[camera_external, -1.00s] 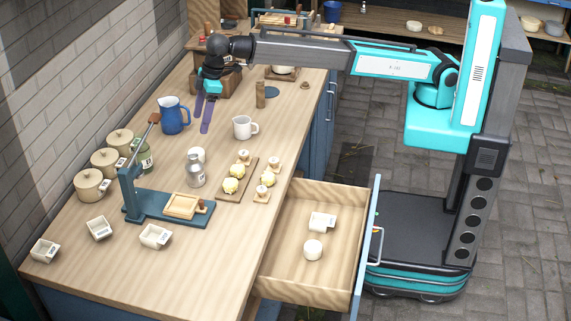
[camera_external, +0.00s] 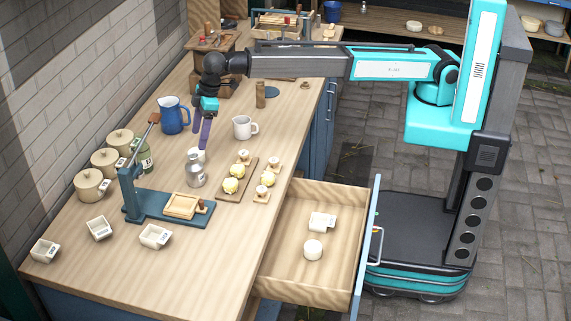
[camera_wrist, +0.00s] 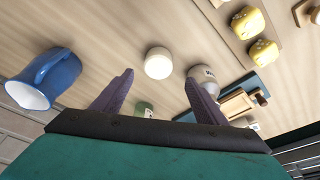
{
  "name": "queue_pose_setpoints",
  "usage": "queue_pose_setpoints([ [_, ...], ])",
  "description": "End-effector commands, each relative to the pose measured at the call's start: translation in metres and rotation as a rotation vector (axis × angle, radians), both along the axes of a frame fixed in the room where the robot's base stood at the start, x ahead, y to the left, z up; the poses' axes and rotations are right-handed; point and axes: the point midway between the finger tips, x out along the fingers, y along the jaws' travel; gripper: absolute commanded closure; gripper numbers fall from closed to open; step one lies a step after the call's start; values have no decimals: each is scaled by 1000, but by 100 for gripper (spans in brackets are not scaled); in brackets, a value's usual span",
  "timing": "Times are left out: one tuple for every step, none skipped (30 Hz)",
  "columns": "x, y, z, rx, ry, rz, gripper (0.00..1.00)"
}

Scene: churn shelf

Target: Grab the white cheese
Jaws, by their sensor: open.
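A round white cheese (camera_wrist: 158,63) lies on the counter in the wrist view, just beyond and between my fingertips. In the external view the white cheese (camera_external: 198,153) shows partly, behind the metal can. My gripper (camera_wrist: 160,84) is open and empty, its two purple fingers spread. In the external view my gripper (camera_external: 201,146) points down over the counter, close to the cheese and above it; contact cannot be made out. Another round white piece (camera_external: 313,250) sits in the open drawer (camera_external: 281,246).
The metal can (camera_external: 195,172) stands close beside the cheese. A blue jug (camera_external: 173,116), a white jug (camera_external: 243,128) and a green bottle (camera_external: 145,158) are nearby. Yellow pieces lie on a board (camera_external: 228,196) to the right. A blue press (camera_external: 150,207) stands in front.

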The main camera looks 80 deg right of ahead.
Motion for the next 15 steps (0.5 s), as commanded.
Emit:
queue_pose_setpoints([
  [1, 1, -6, -1, 2, 0, 34],
  [2, 1, -9, -1, 2, 0, 34],
  [3, 2, -14, -1, 2, 0, 34],
  [4, 3, -16, -1, 1, 0, 34],
  [5, 3, -19, -1, 1, 0, 34],
  [5, 3, -22, -1, 1, 0, 34],
  [6, 4, -24, -1, 1, 0, 34],
  [6, 4, -26, -1, 1, 0, 34],
  [6, 4, -28, -1, 1, 0, 34],
  [7, 4, -28, -1, 1, 0, 34],
  [7, 4, -29, 0, 0, 0, 34],
  [7, 4, -29, 0, 0, 0, 34],
  [7, 4, -30, 0, 0, 0, 34],
  [7, 4, -29, 0, 0, 0, 34],
  [7, 4, -29, 0, 0, 0, 34],
])
